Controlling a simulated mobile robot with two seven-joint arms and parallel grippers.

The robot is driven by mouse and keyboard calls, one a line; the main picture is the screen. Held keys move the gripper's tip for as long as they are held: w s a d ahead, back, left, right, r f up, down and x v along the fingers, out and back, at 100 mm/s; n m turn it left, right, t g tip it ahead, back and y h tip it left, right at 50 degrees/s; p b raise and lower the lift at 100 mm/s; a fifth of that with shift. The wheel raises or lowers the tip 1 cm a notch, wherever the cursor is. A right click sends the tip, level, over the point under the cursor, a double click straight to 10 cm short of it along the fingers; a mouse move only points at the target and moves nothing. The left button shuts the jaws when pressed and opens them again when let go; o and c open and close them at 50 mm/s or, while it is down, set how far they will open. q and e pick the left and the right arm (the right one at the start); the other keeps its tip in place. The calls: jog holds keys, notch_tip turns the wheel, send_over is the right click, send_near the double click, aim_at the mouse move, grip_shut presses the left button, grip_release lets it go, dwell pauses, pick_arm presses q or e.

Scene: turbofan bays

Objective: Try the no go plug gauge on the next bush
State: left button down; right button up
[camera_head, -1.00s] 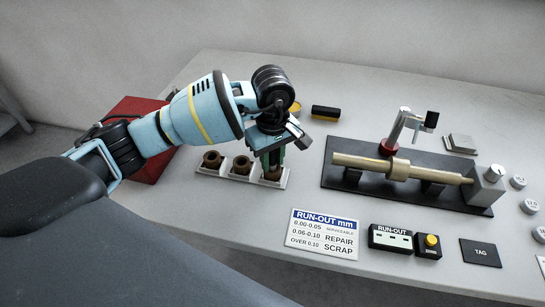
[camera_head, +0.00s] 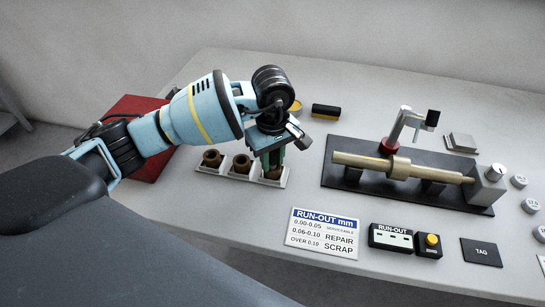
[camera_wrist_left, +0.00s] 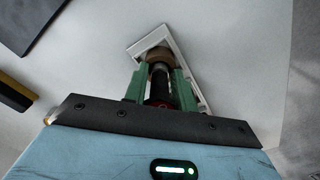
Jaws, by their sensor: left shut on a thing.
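Three brown bushes stand in a white holder (camera_head: 230,174) on the table; the left bush (camera_head: 212,158) and the middle bush (camera_head: 242,162) are uncovered. My left gripper (camera_head: 272,166) points down over the right bush (camera_head: 273,177). In the left wrist view, its green fingers (camera_wrist_left: 160,82) are shut on a dark plug gauge (camera_wrist_left: 159,80) with a red band near the palm. The gauge's far end meets the brown bush (camera_wrist_left: 158,55) in the white holder; how deep it sits is hidden. My right gripper is not in view.
A run-out fixture with a brass shaft (camera_head: 400,168) stands on a dark plate to the right. A run-out card (camera_head: 323,232), a run-out display (camera_head: 390,238) and a tag (camera_head: 481,252) lie in front. A red box (camera_head: 140,170) is at left. A black and yellow block (camera_head: 325,112) lies behind.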

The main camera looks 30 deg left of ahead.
pick_arm(q)
jog(key=shift+r, duration=0.1)
